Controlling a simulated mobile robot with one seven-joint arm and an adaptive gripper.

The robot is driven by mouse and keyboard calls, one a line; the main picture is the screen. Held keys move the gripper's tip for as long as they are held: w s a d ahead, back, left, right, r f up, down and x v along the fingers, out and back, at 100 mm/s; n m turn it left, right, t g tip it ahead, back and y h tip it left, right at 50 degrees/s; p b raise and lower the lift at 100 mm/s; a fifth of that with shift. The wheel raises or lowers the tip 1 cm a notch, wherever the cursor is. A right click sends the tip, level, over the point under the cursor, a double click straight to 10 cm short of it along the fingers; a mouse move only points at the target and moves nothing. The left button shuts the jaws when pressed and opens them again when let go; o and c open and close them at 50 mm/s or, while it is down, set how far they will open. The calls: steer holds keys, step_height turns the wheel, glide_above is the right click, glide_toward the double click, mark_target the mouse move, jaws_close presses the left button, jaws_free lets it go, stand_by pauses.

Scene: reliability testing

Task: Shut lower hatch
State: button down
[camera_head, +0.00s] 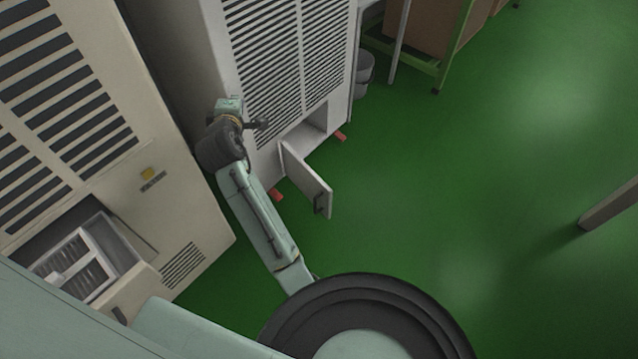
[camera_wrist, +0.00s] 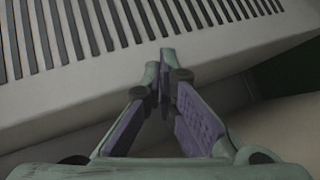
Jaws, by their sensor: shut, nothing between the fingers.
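The lower hatch (camera_head: 307,180) is a small white door with a dark handle, low on the tall grey louvred cabinet (camera_head: 337,60). It stands open, swung out over the floor, and the recess (camera_head: 306,137) behind it shows. My gripper (camera_head: 262,125) is in front of the cabinet's louvres, up and to the left of the hatch, and apart from the hatch. In the wrist view my gripper (camera_wrist: 165,62) has its fingertips together with nothing between them, before the slatted panel (camera_wrist: 90,45). The hatch itself cannot be made out for certain in the wrist view.
A beige cabinet (camera_head: 190,215) stands at the left, with an open compartment (camera_head: 85,262) low on it. A grey bin (camera_head: 364,72) and a green-framed rack (camera_head: 452,50) are behind. A beam-like object (camera_head: 610,205) is at the right. The green floor is clear between.

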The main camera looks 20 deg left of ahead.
steer(key=s+d+f+n+g+h, duration=0.1)
steer(key=s+d+f+n+h, duration=0.3)
steer(key=f, duration=0.6)
steer(key=s+d+f+n+g+h, duration=0.1)
steer(key=s+d+f+g+h, duration=0.15)
steer(key=d+f, duration=0.55)
steer(key=s+d+f+n+g+h, duration=0.1)
steer(key=s+d+f+n+h, duration=0.2)
steer(key=f, duration=0.8)
steer(key=h+b, duration=0.1)
steer(key=b, duration=0.1)
glide_toward(328, 199)
step_height(328, 199, down, 4)
steer(key=s, duration=0.1)
steer(key=w, duration=0.2)
steer(key=w+d, duration=0.1)
steer(key=shift+w+d+r+p, duration=0.1)
steer(key=shift+w+p, duration=0.2)
steer(key=shift+w, duration=0.1)
